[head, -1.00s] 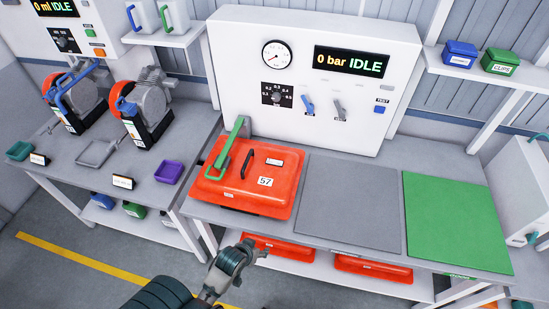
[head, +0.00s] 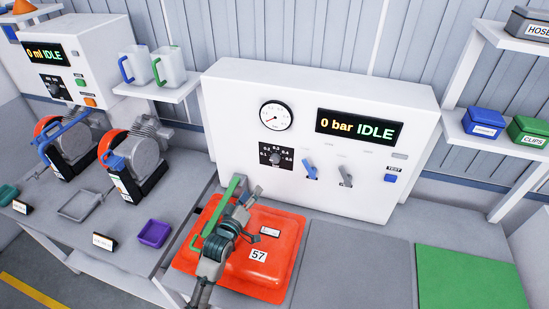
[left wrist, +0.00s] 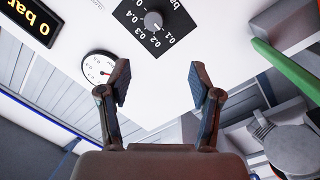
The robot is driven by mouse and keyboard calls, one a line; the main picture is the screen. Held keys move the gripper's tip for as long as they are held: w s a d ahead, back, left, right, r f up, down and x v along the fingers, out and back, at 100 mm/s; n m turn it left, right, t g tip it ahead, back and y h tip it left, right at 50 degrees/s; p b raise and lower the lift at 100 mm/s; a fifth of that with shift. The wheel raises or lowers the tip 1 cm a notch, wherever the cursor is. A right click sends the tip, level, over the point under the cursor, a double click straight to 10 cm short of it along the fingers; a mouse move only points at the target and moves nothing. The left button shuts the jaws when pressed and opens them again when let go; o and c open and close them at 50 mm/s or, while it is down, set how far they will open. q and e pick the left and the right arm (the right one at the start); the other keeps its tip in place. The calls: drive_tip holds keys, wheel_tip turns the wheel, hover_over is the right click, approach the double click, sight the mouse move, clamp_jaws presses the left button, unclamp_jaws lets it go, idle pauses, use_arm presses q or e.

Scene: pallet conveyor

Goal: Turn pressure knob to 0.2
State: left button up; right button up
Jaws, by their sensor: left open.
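The pressure knob (head: 275,158) is a small grey dial on a black scale plate marked 0.1 to 0.5, on the white panel (head: 230,110). In the left wrist view the knob (left wrist: 154,21) appears upside down, ahead of the fingers and apart from them. I cannot tell its exact setting. The display (head: 358,127) reads "0 bar IDLE", and a round gauge (head: 276,115) sits above the knob. My left gripper (head: 252,193) is above the orange case, below and left of the knob; the wrist view shows its fingers (left wrist: 161,92) spread and empty. My right gripper is not in view.
Two levers (head: 310,168) and a blue test button (head: 390,178) are right of the knob. Pumps (head: 137,155) stand on the left table. The grey mat (head: 350,265) is clear.

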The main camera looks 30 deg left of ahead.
use_arm(q)
drive_tip(key=w, duration=0.2)
approach(274, 161)
drive_tip(key=w, duration=0.4)
drive_tip(key=shift+w+a+r, duration=0.1)
drive_tip(key=shift+w+a, duration=0.05)
drive_tip(key=shift+w, duration=0.25)
drive_tip(key=w, duration=0.1)
drive_tip(key=w+a, duration=0.1)
drive_tip(key=w, duration=0.1)
drive_tip(key=shift+w+a, duration=0.2)
drive_tip(key=shift+a, duration=0.05)
drive_tip(key=shift+w+f, duration=0.2)
drive_tip(key=shift+w+d+r, duration=0.1)
drive_tip(key=shift+w+d, duration=0.05)
drive_tip(key=shift+d, duration=0.25)
drive_tip(key=shift+d+r, duration=0.1)
drive_tip(key=shift+c, duration=0.7)
drive_tip(key=c, duration=0.8)
drive_tip(key=shift+c, duration=1)
drive_tip(key=shift+a, duration=0.25)
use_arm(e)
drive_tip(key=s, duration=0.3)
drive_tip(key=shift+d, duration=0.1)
